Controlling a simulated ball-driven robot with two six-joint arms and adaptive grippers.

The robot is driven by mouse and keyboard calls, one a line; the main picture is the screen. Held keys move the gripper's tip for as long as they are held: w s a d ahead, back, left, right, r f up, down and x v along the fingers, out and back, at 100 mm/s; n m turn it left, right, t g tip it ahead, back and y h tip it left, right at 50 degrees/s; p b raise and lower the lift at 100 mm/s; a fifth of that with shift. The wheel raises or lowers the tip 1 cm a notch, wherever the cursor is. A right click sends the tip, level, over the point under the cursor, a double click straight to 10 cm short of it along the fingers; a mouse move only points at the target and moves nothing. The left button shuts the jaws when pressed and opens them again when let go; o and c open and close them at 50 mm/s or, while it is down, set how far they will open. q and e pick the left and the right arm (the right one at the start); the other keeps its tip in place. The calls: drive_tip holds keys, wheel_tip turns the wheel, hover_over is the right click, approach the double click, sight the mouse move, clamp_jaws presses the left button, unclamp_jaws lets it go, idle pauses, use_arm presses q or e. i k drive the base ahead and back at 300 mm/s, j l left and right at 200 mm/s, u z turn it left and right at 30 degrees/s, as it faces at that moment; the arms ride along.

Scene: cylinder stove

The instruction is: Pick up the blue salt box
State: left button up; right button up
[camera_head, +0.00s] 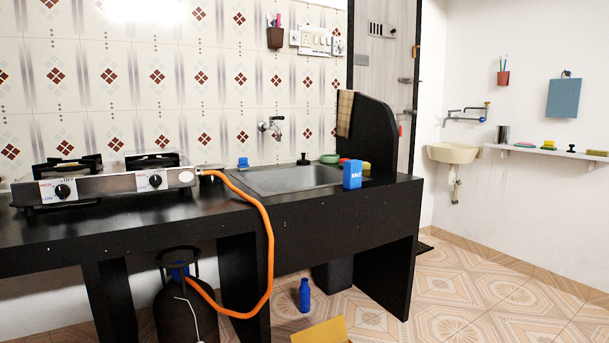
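The blue salt box (352,174) stands upright on the black counter (330,205), near its front edge at the right end. White lettering shows on its front face. It stands just right of the metal sink, partly in front of small red and yellow items. Neither of my grippers shows in the head view, and nothing is touching the box.
The sink (285,180) is left of the box, and a black upright panel (375,135) stands behind it. A gas stove (105,182) with an orange hose (268,250) is at left. Below are a gas cylinder (185,305), blue bottle (304,295) and cardboard box (322,332).

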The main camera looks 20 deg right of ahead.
sight(352, 174)
drive_tip(key=i+l+u, duration=0.1)
drive_tip(key=l+u, duration=0.95)
